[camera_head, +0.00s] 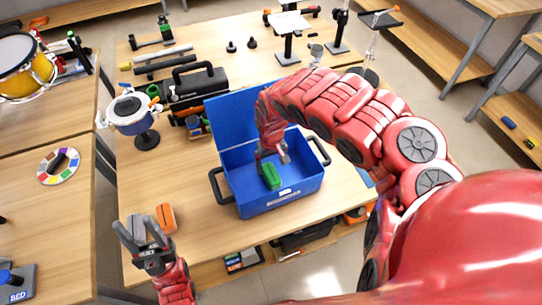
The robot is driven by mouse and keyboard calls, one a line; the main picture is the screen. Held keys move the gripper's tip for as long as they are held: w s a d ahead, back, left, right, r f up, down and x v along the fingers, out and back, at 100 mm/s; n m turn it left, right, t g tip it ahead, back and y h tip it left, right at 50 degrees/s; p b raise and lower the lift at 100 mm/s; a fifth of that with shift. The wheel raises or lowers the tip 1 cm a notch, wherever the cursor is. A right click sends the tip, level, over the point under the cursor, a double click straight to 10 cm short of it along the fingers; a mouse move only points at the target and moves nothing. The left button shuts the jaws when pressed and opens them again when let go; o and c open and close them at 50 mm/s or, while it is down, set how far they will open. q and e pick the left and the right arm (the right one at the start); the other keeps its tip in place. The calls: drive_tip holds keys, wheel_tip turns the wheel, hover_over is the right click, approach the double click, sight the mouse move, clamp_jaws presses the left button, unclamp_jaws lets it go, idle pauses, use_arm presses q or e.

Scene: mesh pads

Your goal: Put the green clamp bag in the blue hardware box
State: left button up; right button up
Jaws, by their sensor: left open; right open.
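The blue hardware box (240,204) stands on the wooden table with its lid raised at the back. My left gripper (140,236) is open and empty near the table's front left, beside an orange pouch.
The orange pouch (166,218) lies left of the box. My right arm spans the table's right side. The table front between pouch and box is clear.

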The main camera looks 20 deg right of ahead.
sight(271, 173)
drive_tip(key=shift+r+p, duration=0.65)
drive_tip(key=shift+r, duration=1.55)
